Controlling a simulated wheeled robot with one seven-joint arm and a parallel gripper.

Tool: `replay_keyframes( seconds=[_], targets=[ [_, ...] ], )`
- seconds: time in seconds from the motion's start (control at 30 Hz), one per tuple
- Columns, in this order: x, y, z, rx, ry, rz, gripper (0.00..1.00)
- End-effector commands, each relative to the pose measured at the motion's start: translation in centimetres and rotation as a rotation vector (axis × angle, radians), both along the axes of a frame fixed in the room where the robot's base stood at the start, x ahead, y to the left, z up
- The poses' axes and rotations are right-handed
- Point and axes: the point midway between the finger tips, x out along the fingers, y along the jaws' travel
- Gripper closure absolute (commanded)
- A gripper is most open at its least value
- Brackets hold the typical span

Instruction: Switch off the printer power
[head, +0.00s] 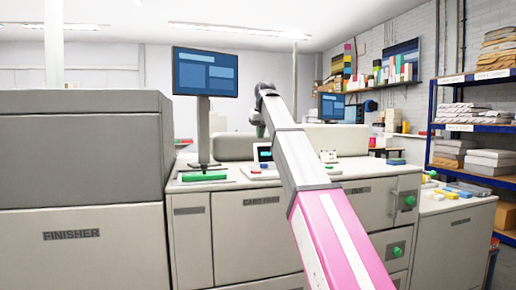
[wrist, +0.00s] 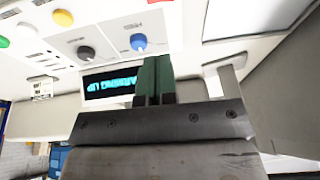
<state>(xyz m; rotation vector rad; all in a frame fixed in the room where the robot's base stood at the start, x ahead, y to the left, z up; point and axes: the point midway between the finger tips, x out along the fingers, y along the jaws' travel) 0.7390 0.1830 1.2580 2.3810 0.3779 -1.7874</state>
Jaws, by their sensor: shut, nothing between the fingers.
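The printer (head: 240,233) is a long light-grey machine across the middle of the head view. Its control panel (wrist: 105,30) fills the top of the wrist view, seen upside down. On it are a dark knob (wrist: 86,53), a blue knob (wrist: 138,42), a yellow button (wrist: 63,18) and a lit display (wrist: 110,84) reading "WARMING UP". I cannot tell which control is the power switch; the small labels are unreadable. My gripper (wrist: 153,62) is shut and empty, its green fingertips in front of the panel by the blue knob and display. Contact cannot be judged. In the head view my arm hides part of the printer.
A finisher unit (head: 80,160) stands at the left. A monitor (head: 206,72) on a post rises from the printer top. A blue shelf rack (head: 470,128) with paper stacks and a side cabinet (head: 455,240) stand at the right.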

Motion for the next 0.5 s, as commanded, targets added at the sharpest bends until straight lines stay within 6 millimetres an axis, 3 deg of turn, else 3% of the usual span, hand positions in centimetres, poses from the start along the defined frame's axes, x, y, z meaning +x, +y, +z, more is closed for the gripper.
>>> replay_keyframes(
  seconds=[0.5],
  targets=[
    [-0.88,0.79,-0.08,0.003,0.001,0.0,1.0]
  ],
)
